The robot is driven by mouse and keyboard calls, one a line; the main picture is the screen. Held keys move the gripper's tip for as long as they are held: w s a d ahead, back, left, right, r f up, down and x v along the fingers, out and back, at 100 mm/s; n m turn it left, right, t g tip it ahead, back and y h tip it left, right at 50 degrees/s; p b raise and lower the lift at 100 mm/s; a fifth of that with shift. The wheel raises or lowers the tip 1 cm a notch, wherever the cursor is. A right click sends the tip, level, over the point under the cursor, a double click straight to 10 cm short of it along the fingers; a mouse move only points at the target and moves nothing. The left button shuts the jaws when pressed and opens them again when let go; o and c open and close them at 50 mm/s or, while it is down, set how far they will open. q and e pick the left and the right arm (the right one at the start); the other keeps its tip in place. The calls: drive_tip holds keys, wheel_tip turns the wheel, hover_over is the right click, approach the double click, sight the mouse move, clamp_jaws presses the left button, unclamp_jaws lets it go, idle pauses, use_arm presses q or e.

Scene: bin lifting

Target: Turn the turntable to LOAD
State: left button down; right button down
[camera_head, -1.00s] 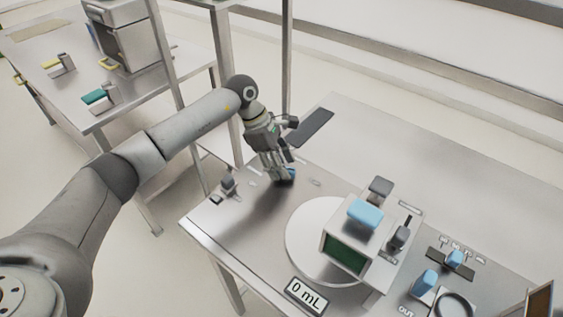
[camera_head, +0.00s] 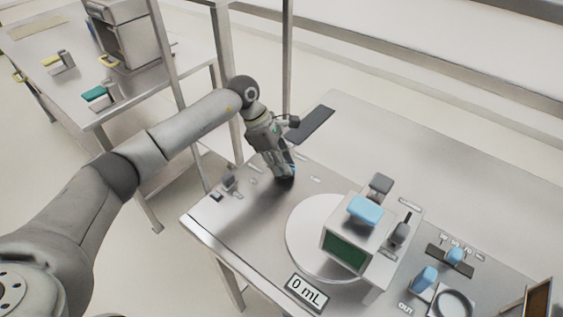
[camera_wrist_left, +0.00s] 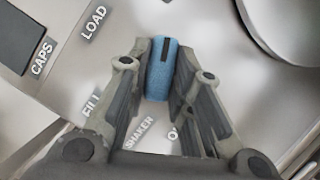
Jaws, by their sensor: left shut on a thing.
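My left gripper (camera_head: 285,176) is over the far left part of the bench panel, its fingers pointing down. In the left wrist view, its fingers are shut on both sides of a blue knob (camera_wrist_left: 158,80). The knob's dark line is at its upper end and points to the top of the picture. The LOAD label (camera_wrist_left: 93,23) is up and left of the knob; FILL (camera_wrist_left: 91,104) is lower left. The white round turntable (camera_head: 299,247) lies right of the gripper, partly hidden under a box with a green screen (camera_head: 345,252). My right gripper is not seen.
A 0 mL display (camera_head: 307,293) is at the bench's front edge. Blue knobs (camera_head: 424,279) and a ring-shaped part (camera_head: 453,304) are at the right. A dark flat plate (camera_head: 313,122) lies behind the gripper. The back of the bench is clear.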

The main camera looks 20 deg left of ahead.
use_arm(q)
drive_tip(key=n+t+b, duration=0.1)
drive_tip(key=n, duration=0.2)
drive_tip(key=n+t+y+b, duration=0.1)
drive_tip(key=n, duration=0.2)
drive_tip(key=shift+s+d+n+t+b, duration=0.1)
drive_tip(key=shift+n+t+b, duration=0.2)
drive_tip(key=shift+n, duration=0.1)
drive_tip(key=n+t+y+b, duration=0.1)
drive_tip(key=n+b, duration=0.1)
drive_tip(key=n, duration=0.1)
drive_tip(key=shift+n, duration=0.4)
drive_tip(key=shift+n+y+b, duration=0.4)
drive_tip(key=shift+n+b, duration=0.15)
drive_tip(key=shift+n, duration=0.35)
drive_tip(key=shift+r, duration=0.1)
drive_tip(key=c, duration=1.3)
unclamp_jaws()
drive_tip(key=shift+s, duration=0.1)
